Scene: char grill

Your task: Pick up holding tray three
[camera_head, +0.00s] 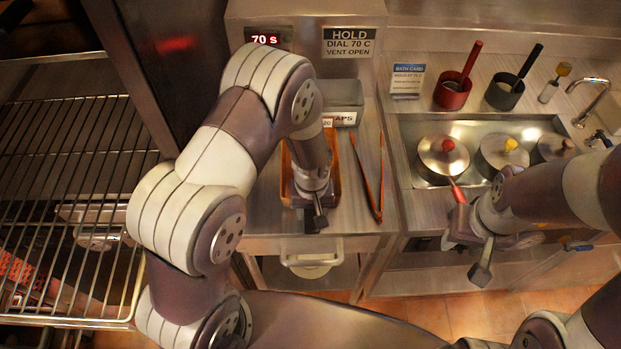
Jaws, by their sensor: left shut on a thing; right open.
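An orange-brown tray (334,188) lies on the steel counter below the HOLD sign, largely hidden by my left arm. I cannot read a number on it. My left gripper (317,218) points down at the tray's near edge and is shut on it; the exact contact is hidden. My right gripper (466,256) is open in front of the bath counter's near edge, by the red handle of a pot (443,158); I cannot tell whether they touch.
Tongs (368,178) lie right of the tray. A labelled box (343,100) stands behind it. Lidded pots, including a yellow-knobbed one (503,153), sit in the bath. A wire rack (60,170) is at left. A white handled thing (312,258) sits below the counter.

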